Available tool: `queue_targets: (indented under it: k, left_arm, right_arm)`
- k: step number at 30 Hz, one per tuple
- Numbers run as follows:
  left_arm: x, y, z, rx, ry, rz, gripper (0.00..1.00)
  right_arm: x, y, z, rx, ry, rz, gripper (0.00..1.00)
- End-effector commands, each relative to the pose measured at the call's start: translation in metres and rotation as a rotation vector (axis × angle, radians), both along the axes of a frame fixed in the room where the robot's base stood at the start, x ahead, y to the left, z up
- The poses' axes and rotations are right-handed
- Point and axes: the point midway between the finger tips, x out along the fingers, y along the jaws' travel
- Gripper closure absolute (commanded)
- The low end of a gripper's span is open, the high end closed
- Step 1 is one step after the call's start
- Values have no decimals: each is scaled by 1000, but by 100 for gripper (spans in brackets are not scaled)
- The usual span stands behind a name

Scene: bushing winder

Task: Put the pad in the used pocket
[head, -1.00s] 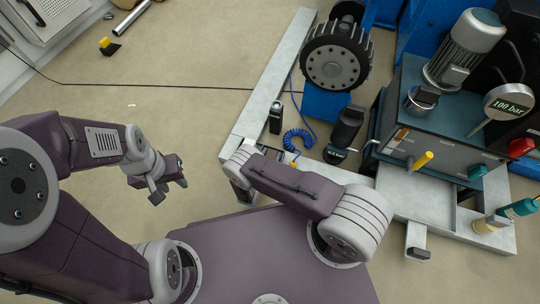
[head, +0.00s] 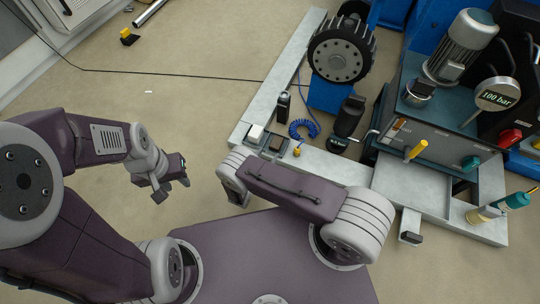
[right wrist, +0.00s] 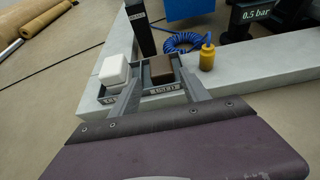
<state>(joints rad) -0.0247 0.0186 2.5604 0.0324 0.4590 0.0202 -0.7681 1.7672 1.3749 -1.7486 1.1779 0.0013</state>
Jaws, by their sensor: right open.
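A dark brown pad (right wrist: 161,69) sits in the right-hand pocket, labelled USED (right wrist: 165,89), of a small two-pocket tray. A white pad (right wrist: 115,69) sits in the left-hand pocket, whose label is mostly hidden. Both also show in the head view, the white one (head: 255,131) left of the brown one (head: 277,143). My right gripper (right wrist: 160,80) is open, its fingers apart on either side of the brown pad in the picture, seemingly short of it and empty. My left gripper (head: 172,188) is open and empty over the floor.
A coiled blue hose (head: 303,129) and a yellow fitting (right wrist: 207,57) lie to the right. The pump unit (head: 436,130) is further right.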

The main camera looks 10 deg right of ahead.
Motion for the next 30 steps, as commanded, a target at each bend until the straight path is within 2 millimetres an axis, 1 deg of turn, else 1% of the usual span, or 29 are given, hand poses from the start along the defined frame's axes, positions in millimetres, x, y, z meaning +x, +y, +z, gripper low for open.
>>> queue_targets:
  k: [5, 7, 8, 11, 12, 14, 15, 17, 18, 20, 21, 24, 27, 30]
  left_arm:
    - [0, 0, 1, 0, 0, 0, 64]
    - [0, 0, 1, 0, 0, 0, 64]
    - [0, 0, 1, 0, 0, 0, 64]
    - [0, 0, 1, 0, 0, 0, 64]
    - [0, 0, 1, 0, 0, 0, 64]
    - [0, 0, 1, 0, 0, 0, 64]
    - [0, 0, 1, 0, 0, 0, 64]
    - [0, 0, 1, 0, 0, 0, 64]
    - [0, 0, 1, 0, 0, 0, 64]
    - [0, 0, 1, 0, 0, 0, 64]
    - [0, 0, 1, 0, 0, 0, 64]
    - [0, 0, 1, 0, 0, 0, 64]
    - [0, 0, 1, 0, 0, 0, 64]
    - [0, 0, 1, 0, 0, 0, 64]
  right_arm:
    - [0, 0, 2, 1, 1, -7, 46]
    - [1, -5, 11, 19, 1, -55, 46]
    - [2, -11, 18, 36, 3, -98, 46]
    - [-4, -43, 56, 139, 7, -348, 46]
    - [-13, -58, 74, 199, 8, -480, 46]
    - [-32, -77, 103, 307, 5, -686, 46]
    - [-47, -87, 121, 385, -3, -825, 46]
    - [-71, -97, 148, 520, -26, -1034, 46]
    - [-88, -99, 166, 620, -49, -1172, 46]
    - [-113, -99, 191, 777, -95, -1373, 46]
    - [-128, -97, 207, 888, -136, -1502, 46]
    - [-155, -86, 240, 1155, -254, -1770, 46]
    - [-169, -79, 263, 1370, -375, -1956, 46]
    - [-175, -75, 277, 1507, -464, -2060, 46]
